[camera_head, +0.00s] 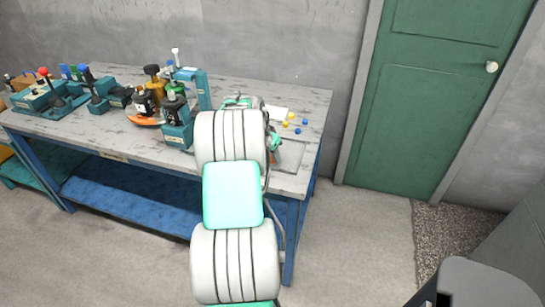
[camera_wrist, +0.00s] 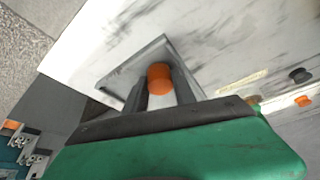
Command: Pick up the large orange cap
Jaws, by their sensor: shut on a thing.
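The large orange cap (camera_wrist: 160,74) shows in the wrist view between the two dark fingers of my gripper (camera_wrist: 161,85). The fingers are shut on its sides. Behind the cap is a shallow grey square tray (camera_wrist: 121,78) on the pale worktop; I cannot tell whether the cap touches it. In the head view my arm covers the cap and most of my gripper, near the right end of the workbench (camera_head: 235,87). The grey tray (camera_head: 291,155) shows there at the bench's right front corner.
Teal machine parts and levers (camera_head: 177,125) crowd the bench left of my arm. A dark cap (camera_wrist: 299,75) and a small orange piece (camera_wrist: 303,101) show at the right of the wrist view. A green door (camera_head: 440,100) stands at right.

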